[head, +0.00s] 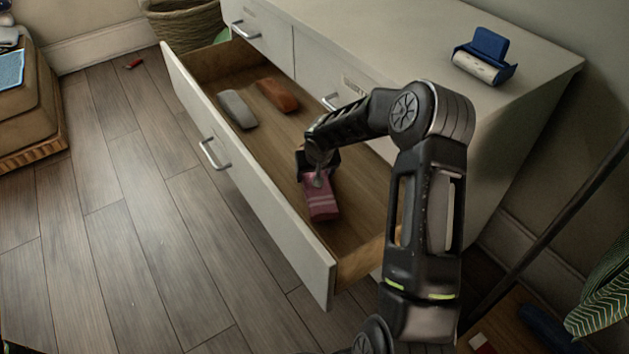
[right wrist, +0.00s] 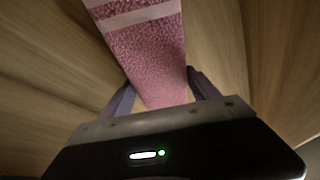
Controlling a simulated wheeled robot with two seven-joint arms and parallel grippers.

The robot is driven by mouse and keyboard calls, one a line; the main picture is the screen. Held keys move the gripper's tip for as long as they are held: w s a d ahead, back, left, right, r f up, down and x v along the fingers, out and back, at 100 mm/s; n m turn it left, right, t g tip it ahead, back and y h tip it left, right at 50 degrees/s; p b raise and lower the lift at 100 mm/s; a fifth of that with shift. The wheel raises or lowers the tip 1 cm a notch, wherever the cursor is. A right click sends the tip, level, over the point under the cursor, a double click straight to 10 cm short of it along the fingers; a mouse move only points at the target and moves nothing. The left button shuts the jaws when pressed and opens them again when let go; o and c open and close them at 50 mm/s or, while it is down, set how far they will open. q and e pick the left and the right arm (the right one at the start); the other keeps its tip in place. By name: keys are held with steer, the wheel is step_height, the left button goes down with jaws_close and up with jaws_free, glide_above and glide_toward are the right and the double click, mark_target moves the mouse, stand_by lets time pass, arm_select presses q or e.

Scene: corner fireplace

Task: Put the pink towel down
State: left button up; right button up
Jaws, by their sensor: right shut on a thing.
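The pink towel (head: 322,204), folded with pale stripes, is inside the open dresser drawer (head: 262,187), near its front right end. My right gripper (head: 318,178) reaches down into the drawer and is shut on one end of the towel. In the right wrist view the towel (right wrist: 148,62) runs between the two fingers (right wrist: 160,95), with the wooden drawer bottom behind it. I cannot tell whether the towel fully rests on the drawer bottom. My left gripper is not in view.
A grey folded item (head: 237,109) and an orange-brown one (head: 277,95) lie farther back in the drawer. A blue and white lint roller (head: 484,58) stands on the dresser top (head: 420,45). A wicker basket (head: 186,25) stands behind. The wooden floor (head: 110,220) at left is mostly clear.

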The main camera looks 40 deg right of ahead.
steer(key=shift+f, duration=1.35)
steer(key=shift+b, duration=0.35)
steer(key=shift+f, duration=0.2)
steer(key=o, duration=1.6)
steer(key=shift+c, duration=0.2)
steer(key=shift+r, duration=0.1)
steer(key=shift+r, duration=0.2)
steer(key=p+v, duration=0.3)
steer(key=v, duration=0.8)
steer(key=shift+s+r, duration=0.25)
steer(key=shift+r, duration=0.1)
